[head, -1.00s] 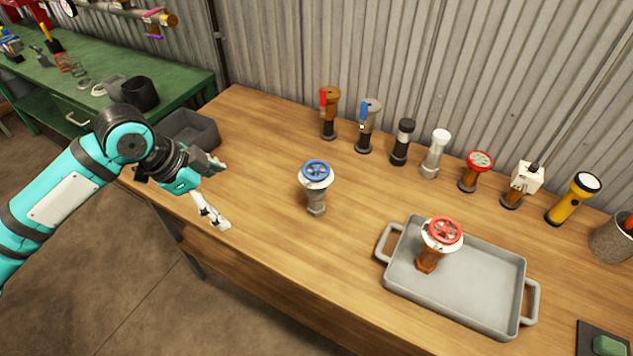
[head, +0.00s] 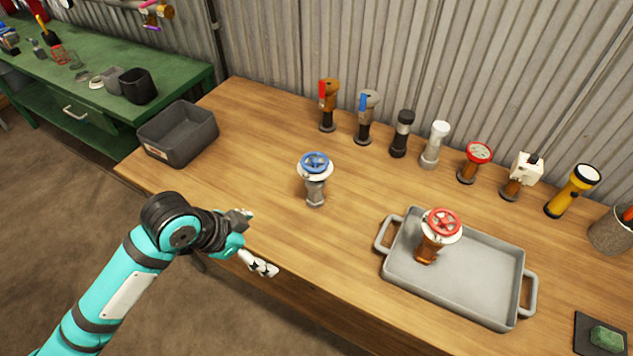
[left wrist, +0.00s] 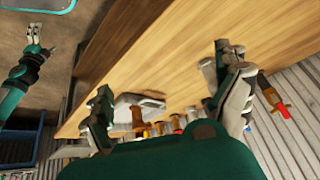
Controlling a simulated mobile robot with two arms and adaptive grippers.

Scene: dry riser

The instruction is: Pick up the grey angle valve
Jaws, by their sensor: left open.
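The grey angle valve (head: 315,188), with a white bonnet and a blue handwheel, stands upright on the wooden bench, left of the tray. My left gripper (head: 258,243) is open and empty near the bench's front edge, lower left of the valve and apart from it. In the left wrist view, the spread fingers of my left gripper (left wrist: 168,98) frame part of the bench, and I cannot make out the grey valve there. My right gripper (left wrist: 34,32) shows small at the upper left of that view; its opening is too small to judge.
A grey tray (head: 485,268) holds an orange valve with a red handwheel (head: 438,235). A row of valves and fittings with a yellow flashlight (head: 571,190) stands along the corrugated wall. A dark bin (head: 180,145) sits at the bench's left end. The wood around the grey valve is clear.

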